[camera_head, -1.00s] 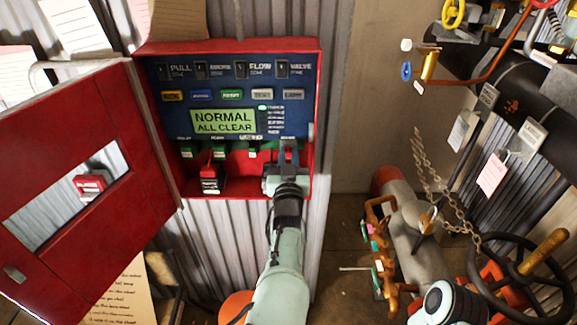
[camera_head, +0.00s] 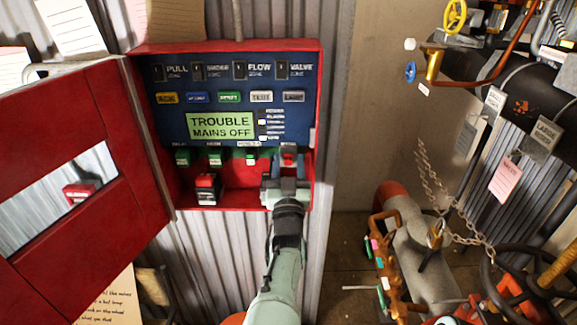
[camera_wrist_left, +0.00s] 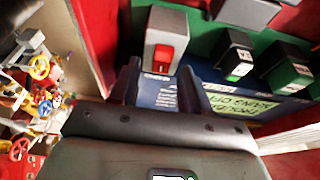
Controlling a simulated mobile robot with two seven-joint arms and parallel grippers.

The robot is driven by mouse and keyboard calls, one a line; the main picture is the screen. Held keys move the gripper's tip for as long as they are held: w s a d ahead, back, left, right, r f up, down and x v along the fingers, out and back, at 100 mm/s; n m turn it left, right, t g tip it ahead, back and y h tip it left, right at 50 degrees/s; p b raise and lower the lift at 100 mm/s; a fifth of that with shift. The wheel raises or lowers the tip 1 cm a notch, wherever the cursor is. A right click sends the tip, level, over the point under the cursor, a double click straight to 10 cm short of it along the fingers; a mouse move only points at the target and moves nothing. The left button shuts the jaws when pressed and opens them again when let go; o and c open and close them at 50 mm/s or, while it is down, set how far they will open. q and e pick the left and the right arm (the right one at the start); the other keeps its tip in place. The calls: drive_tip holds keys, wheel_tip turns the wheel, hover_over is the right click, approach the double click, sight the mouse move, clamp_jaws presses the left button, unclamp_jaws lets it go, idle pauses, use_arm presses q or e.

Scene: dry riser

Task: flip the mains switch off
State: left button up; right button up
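The mains switch (camera_head: 288,158) is a red rocker on a grey housing at the lower right inside the red panel box (camera_head: 318,120). It also shows in the left wrist view (camera_wrist_left: 162,55). The green display (camera_head: 221,126) reads "TROUBLE MAINS OFF". My left gripper (camera_head: 287,178) is just below and in front of the switch, apart from it. In the left wrist view its two fingers (camera_wrist_left: 157,88) stand apart with the blue panel showing between them, empty. My right gripper is not in view.
The red box door (camera_head: 100,130) hangs open to the left. A black-and-red block (camera_head: 207,188) stands on the box floor left of my gripper. Pipes, a chain (camera_head: 432,180) and tags fill the right side. Bare wall (camera_head: 375,100) lies between.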

use_arm(q)
drive_tip(key=shift+s, duration=0.1)
drive_tip(key=b+v, duration=0.1)
drive_tip(key=v, duration=1.2)
drive_tip(key=shift+b, duration=0.35)
drive_tip(key=shift+s, duration=0.1)
